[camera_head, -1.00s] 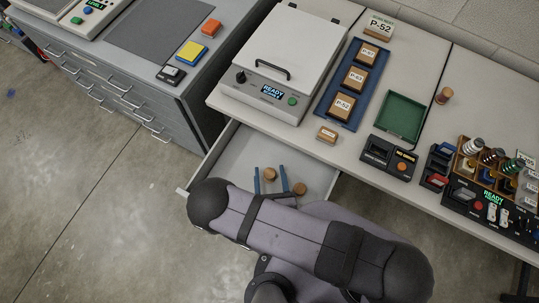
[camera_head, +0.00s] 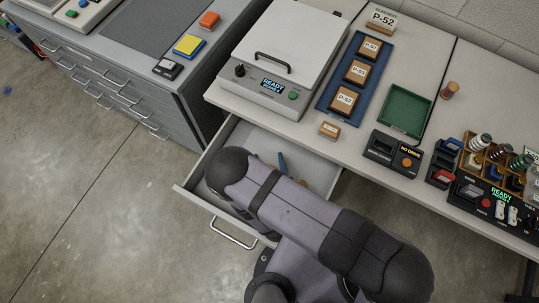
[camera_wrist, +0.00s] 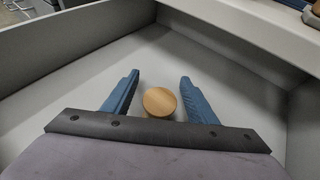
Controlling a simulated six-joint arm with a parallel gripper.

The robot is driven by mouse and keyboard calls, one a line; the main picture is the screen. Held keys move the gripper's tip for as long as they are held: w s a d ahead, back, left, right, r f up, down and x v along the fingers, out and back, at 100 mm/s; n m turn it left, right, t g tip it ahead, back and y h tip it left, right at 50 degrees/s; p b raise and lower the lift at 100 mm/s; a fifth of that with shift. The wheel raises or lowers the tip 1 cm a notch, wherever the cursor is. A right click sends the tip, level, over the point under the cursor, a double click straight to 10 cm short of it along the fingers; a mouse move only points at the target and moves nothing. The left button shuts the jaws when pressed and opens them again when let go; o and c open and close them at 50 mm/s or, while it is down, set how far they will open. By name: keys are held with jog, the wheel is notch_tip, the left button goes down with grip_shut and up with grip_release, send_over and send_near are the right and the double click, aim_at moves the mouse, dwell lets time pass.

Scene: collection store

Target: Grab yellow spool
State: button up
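My gripper (camera_wrist: 158,76) is open inside the pulled-out drawer, its two blue fingers pointing down. Between them in the wrist view is a round, tan wooden end (camera_wrist: 159,102), apparently a spool's end seen from above. A small gap shows on each side of it. Any yellow thread below that end is hidden, so I cannot tell its colour. In the head view my arm covers most of the gripper; one blue finger shows. A wooden piece (camera_head: 303,183) shows in the drawer, partly behind my arm.
The grey drawer (camera_wrist: 60,82) has raised walls close around my gripper. Above it is the counter with a white-lidded machine (camera_head: 292,45), a blue tray (camera_head: 330,106), a green tray (camera_head: 404,110) and a rack of spools (camera_head: 510,183) at the right.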

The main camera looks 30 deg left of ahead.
jog(key=c, duration=1)
jog(key=shift+r, duration=0.15)
notch_tip(320, 180, up, 18)
jog(key=p, duration=1.5)
